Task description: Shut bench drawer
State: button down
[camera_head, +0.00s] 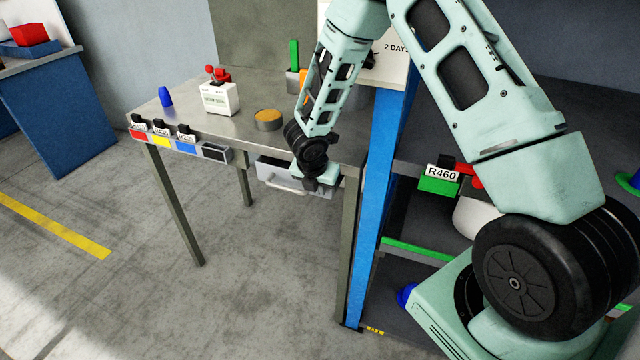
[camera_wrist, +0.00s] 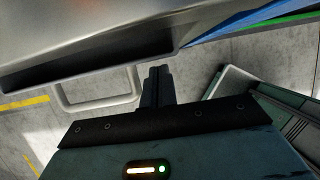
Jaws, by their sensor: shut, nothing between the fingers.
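The grey metal bench (camera_head: 215,118) stands left of centre in the head view. Its pale grey drawer (camera_head: 272,172) sits under the front edge of the top and appears to stand out somewhat; how far is hard to judge. The drawer's loop handle (camera_head: 285,187) is on its front, and the handle also shows in the wrist view (camera_wrist: 97,106). My gripper (camera_head: 322,184) is shut and empty at the right end of the drawer front. In the wrist view my gripper (camera_wrist: 157,77) points at the bench side, right of the handle and apart from it. Contact with the drawer front cannot be told.
A blue rack post (camera_head: 385,180) stands close right of my gripper, with shelves behind it. On the bench are a white box with a red top (camera_head: 220,98), a round orange-topped tin (camera_head: 268,120) and a blue cone (camera_head: 165,97). The floor before the bench is clear.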

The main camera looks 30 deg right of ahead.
jog(key=shift+w+d, duration=0.1)
jog(key=shift+w+d+r+p, duration=0.1)
jog(key=shift+w+d+p, duration=0.15)
jog(key=shift+w+d, duration=0.45)
jog(key=shift+w+d+p, duration=0.2)
jog(key=shift+w+d, duration=0.2)
jog(key=shift+d, duration=0.45)
jog(key=shift+a, duration=0.1)
